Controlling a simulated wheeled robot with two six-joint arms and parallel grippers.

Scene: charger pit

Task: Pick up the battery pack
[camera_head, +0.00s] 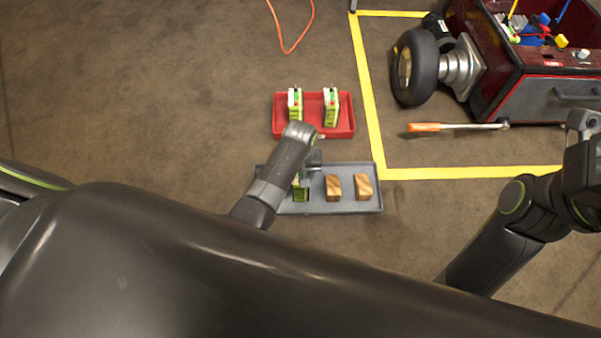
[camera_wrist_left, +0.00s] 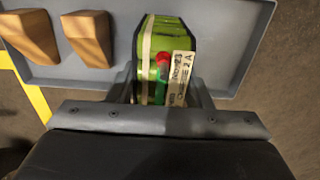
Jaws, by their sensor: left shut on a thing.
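A green battery pack (camera_head: 300,194) with a white label is at the left end of the grey tray (camera_head: 344,206). In the left wrist view the battery pack (camera_wrist_left: 160,62) stands between the two fingers of my left gripper (camera_wrist_left: 160,95), with a red and a dark green part on its near face. My left gripper (camera_head: 306,174) is shut on it, and my wrist partly hides it in the head view. I cannot tell whether the pack still touches the tray. Part of my right arm shows at the right, but its fingers are out of view.
Two wooden blocks (camera_head: 333,188) (camera_head: 363,187) lie in the grey tray. A red tray (camera_head: 346,117) behind holds two similar packs (camera_head: 295,103) (camera_head: 331,107). At the right are yellow floor tape (camera_head: 371,100), an orange-handled tool (camera_head: 424,127) and a red wheeled machine (camera_head: 500,70).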

